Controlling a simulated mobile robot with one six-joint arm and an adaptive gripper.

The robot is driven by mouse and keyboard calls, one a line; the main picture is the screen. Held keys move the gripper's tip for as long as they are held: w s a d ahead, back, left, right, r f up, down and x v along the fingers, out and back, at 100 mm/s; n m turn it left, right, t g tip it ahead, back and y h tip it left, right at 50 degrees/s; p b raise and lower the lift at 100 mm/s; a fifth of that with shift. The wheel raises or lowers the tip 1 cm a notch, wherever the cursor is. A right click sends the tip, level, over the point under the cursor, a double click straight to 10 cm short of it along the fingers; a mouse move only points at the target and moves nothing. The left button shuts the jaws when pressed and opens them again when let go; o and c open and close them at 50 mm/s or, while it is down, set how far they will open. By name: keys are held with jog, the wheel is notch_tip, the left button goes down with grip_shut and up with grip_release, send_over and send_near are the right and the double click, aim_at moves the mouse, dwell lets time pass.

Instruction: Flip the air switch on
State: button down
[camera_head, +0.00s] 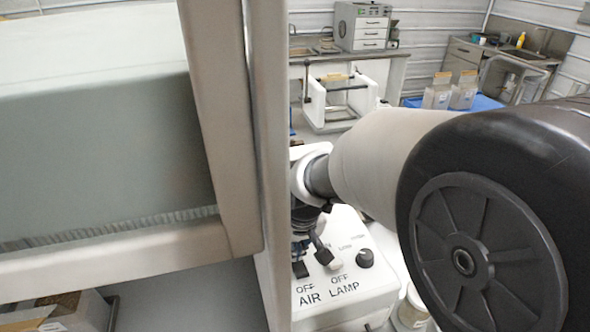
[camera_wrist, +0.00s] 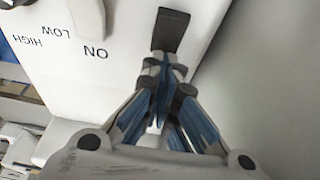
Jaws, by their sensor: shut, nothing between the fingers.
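The air switch is a dark paddle (camera_head: 300,270) above the OFF AIR label on the white control box, partly hidden by my gripper in the head view. It also shows as a dark paddle (camera_wrist: 171,30) at the top of the wrist view. My gripper (camera_wrist: 165,65) is shut and empty, its fingertips close to the near end of the paddle, on the side away from the OFF label. I cannot tell whether they touch it. In the head view my gripper (camera_head: 300,248) is over the box. The paddle's tilt is not clear.
The white lamp switch (camera_head: 333,261) stands close beside the air switch, also in the wrist view (camera_wrist: 88,18). A black knob (camera_head: 365,258) is farther right. A beige frame post (camera_head: 268,150) rises left of the box. A container (camera_head: 413,308) stands at the box's right.

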aim_at(297, 263)
jog(key=shift+s+d+r, duration=0.15)
jog(key=shift+s, duration=0.35)
jog(key=shift+s+d+r, duration=0.1)
jog(key=shift+s+d, duration=0.05)
jog(key=shift+s, duration=0.3)
notch_tip(297, 263, up, 14)
jog(key=p, duration=0.6)
jog(key=s+d+f+m+t+b, duration=0.1)
jog(key=s+d+b, duration=0.1)
jog(key=s+d, duration=0.4)
jog(key=s+d+f+m+b, duration=0.2)
jog(key=s+d, duration=0.5)
jog(key=s, duration=0.8)
jog(key=shift+d+f+t+h+b, duration=0.2)
jog(key=shift+t+h+b, duration=0.2)
jog(key=shift+b, duration=0.35)
